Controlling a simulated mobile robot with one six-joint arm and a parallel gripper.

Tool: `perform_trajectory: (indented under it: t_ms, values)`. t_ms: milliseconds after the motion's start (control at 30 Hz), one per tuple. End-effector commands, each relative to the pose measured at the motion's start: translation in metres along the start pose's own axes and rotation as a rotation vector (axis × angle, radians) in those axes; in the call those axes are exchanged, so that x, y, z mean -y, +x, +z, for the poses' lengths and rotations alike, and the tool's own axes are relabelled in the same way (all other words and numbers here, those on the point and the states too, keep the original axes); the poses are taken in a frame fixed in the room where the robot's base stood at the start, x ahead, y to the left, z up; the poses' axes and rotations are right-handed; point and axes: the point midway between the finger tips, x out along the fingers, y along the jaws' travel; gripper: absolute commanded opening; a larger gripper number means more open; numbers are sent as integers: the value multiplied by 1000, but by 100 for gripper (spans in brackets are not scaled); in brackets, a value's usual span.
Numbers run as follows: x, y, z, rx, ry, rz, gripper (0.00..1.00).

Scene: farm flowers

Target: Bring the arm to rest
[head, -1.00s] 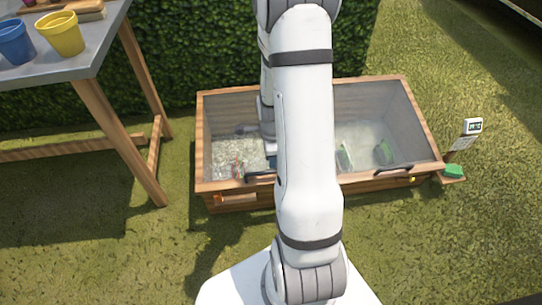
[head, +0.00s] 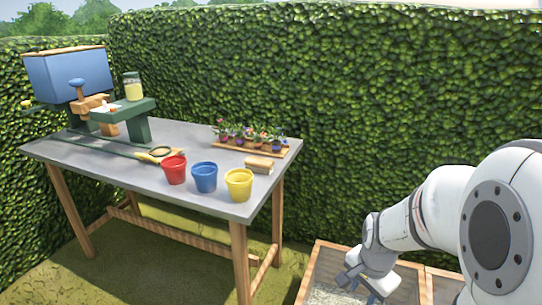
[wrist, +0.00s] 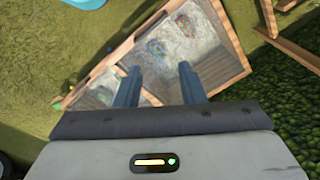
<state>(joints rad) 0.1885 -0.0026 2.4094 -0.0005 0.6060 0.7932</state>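My gripper (wrist: 160,82) shows in the wrist view with its two fingers apart and nothing between them. The head view shows it (head: 366,284) at the lower right, at the end of my bent white arm, above the left part of the wooden cold frame (head: 312,272). In the wrist view the cold frame (wrist: 228,42) lies below and beyond the fingers, tilted in the picture. Small blurred items lie on its pale bed. Much of the frame is outside the head view or behind my arm.
A grey-topped table (head: 110,162) stands at the left. It holds a red pot (head: 174,170), a blue pot (head: 204,178), a yellow pot (head: 239,185), a wooden tray of flowers (head: 228,147) and a green stand (head: 140,128). A tall hedge (head: 330,110) closes the back.

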Motion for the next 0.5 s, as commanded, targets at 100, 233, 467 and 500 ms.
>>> perform_trajectory:
  t_ms: [100,233,467,500]
  values:
    - [5,-88,17,-19,-227,-25,36]
    - [2,-158,37,-37,-478,-42,36]
    - [-9,-245,67,-67,-840,-63,36]
    - [-11,-253,71,-70,-882,-65,36]
